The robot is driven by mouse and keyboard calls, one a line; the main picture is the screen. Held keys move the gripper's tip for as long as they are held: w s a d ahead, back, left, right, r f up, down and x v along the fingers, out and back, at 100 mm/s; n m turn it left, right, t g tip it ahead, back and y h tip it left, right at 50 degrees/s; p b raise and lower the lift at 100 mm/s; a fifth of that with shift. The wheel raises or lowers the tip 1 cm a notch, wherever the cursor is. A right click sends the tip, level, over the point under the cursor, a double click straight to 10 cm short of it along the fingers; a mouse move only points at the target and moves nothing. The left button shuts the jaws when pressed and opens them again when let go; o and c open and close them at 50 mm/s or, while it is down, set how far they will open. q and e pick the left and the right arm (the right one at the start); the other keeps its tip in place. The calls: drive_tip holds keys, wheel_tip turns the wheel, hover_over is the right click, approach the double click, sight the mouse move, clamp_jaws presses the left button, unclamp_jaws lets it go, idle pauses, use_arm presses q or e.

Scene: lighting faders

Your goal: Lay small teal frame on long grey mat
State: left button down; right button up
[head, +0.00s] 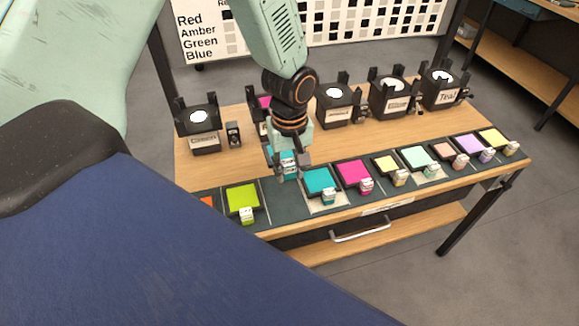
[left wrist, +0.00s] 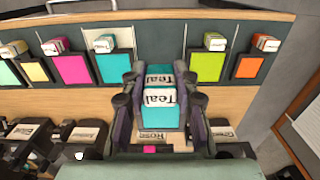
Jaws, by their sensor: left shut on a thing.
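The small teal frame (head: 288,158), with a white tab reading Teal, is between the fingers of my left gripper (head: 287,170), which is shut on it. In the left wrist view the teal frame (left wrist: 160,114) shows between both fingers, with Teal lettering seen twice. The long grey mat (head: 280,203) is a dark strip along the table's front. The held frame is over or just behind a bare stretch of mat between the lime frame and another teal frame (head: 319,181). I cannot tell whether it touches the mat. My right gripper is not in view.
The lime frame (head: 242,197) lies left of the bare stretch, the magenta frame (head: 354,174) further right. Several more coloured frames fill the mat's right part. Black lamps, including one labelled Teal (head: 441,88), stand along the back. A drawer handle (head: 361,232) is below the front edge.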

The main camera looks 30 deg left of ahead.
sight(290, 179)
use_arm(q)
drive_tip(key=f, duration=0.1)
drive_tip(key=b, duration=0.1)
drive_tip(key=w+f, duration=0.1)
drive_tip(key=shift+a+f, duration=0.35)
drive_tip(key=shift+f+b, duration=0.4)
drive_tip(key=shift+b, duration=0.1)
drive_tip(key=shift+s+d+f+b, duration=0.3)
drive_tip(key=shift+s+d, duration=0.05)
drive_tip(key=shift+d, duration=0.05)
drive_tip(key=shift+s+f, duration=0.15)
drive_tip(key=shift+f, duration=0.15)
drive_tip(key=shift+f+b, duration=0.35)
wheel_tip(290, 179, down, 4)
drive_tip(key=shift+f+b, duration=0.15)
drive_tip(key=shift+b, duration=1)
drive_tip(key=shift+a+f+b, duration=0.2)
drive_tip(key=shift+f+b, duration=0.15)
drive_tip(key=shift+f, duration=0.4)
drive_tip(key=shift+w+f, duration=0.4)
drive_tip(key=shift+f, duration=0.2)
drive_tip(key=shift+f+b, duration=0.1)
drive_tip(key=shift+b, duration=0.2)
drive_tip(key=shift+s+d, duration=0.1)
drive_tip(key=shift+s, duration=0.05)
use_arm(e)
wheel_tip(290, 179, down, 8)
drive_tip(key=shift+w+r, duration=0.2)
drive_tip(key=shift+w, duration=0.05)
